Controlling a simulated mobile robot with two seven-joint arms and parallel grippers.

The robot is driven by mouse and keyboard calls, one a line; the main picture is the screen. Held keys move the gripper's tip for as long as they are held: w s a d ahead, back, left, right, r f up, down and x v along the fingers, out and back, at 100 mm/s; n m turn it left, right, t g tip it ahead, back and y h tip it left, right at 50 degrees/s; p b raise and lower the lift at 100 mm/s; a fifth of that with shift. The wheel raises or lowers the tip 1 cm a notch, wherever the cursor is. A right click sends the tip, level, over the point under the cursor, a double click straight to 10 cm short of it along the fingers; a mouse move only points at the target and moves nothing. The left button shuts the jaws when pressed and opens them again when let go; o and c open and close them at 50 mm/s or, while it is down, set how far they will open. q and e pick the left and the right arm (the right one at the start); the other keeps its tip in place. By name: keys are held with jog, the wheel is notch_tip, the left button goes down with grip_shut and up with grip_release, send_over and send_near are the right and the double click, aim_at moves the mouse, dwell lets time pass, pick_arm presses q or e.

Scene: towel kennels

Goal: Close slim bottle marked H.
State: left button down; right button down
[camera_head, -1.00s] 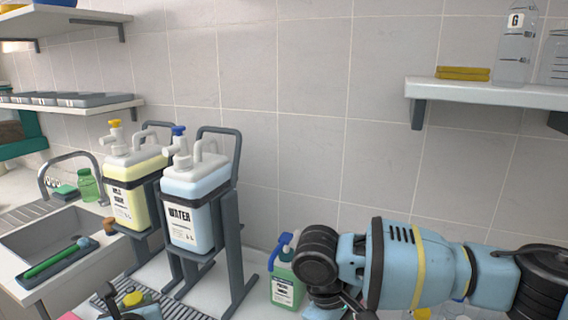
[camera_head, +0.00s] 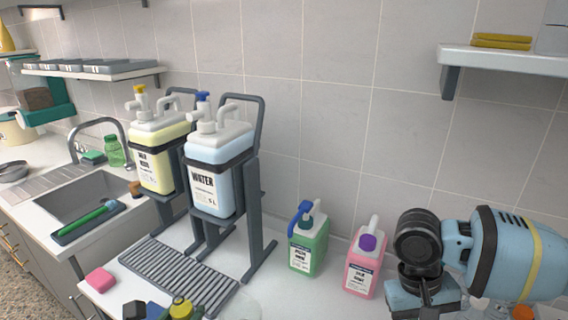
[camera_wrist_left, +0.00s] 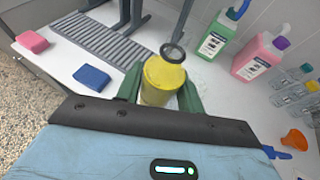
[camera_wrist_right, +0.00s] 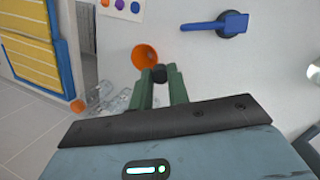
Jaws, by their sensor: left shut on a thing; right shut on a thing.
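My left gripper (camera_wrist_left: 160,95) is shut around a yellow bottle (camera_wrist_left: 162,78) with a dark ring at its top. The bottle also shows at the bottom edge of the head view (camera_head: 181,307). My right gripper (camera_wrist_right: 159,78) is shut on a small black piece (camera_wrist_right: 159,73), perhaps a cap. An orange funnel-shaped thing (camera_wrist_right: 145,56) shows just beyond its fingertips; I cannot tell whether they touch. Clear slim bottles (camera_wrist_right: 112,100) stand further off in the right wrist view, and clear bottles (camera_wrist_left: 287,80) also show in the left wrist view. No letter H is readable.
A green bottle (camera_head: 309,248) and a pink bottle (camera_head: 364,264) stand on the counter near the wall. Yellow and water canisters (camera_head: 215,180) sit on grey stands. A slotted drain tray (camera_head: 180,275), pink block (camera_head: 100,280) and sink (camera_head: 90,195) are at left.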

pick_arm(q)
jog(key=w+d+m+g+h, duration=0.1)
jog(key=w+d+m+h, duration=0.1)
jog(key=d, duration=0.3)
jog(key=w+d+m+g+h, duration=0.1)
jog(key=w+d+m+h, duration=0.1)
jog(key=d+m+h, duration=0.1)
jog(key=w+d+r+m+g+h, duration=0.1)
jog(key=w+d+m+h, duration=0.1)
jog(key=d, duration=0.5)
jog(key=shift+d+m+h, duration=0.4)
jog(key=shift+m+h, duration=0.1)
jog(key=shift+h, duration=0.4)
pick_arm(e)
jog(key=shift+a, duration=0.1)
jog(key=w+a+r+t+y, duration=0.1)
jog(key=w+a+r, duration=0.1)
jog(key=a+r, duration=0.3)
jog(key=w+a+r, duration=0.2)
jog(key=a+r, duration=0.4)
jog(key=a, duration=0.7)
jog(key=w+a+r+t+y, duration=0.1)
jog(key=w+a+r, duration=0.1)
jog(key=a+r, duration=0.3)
jog(key=a, duration=0.4)
jog(key=shift+r+n+t+y, duration=0.3)
jog(key=shift+n, duration=0.1)
jog(key=shift+f, duration=0.1)
jog(key=shift+d+f, duration=0.1)
jog(key=shift+f, duration=1.8)
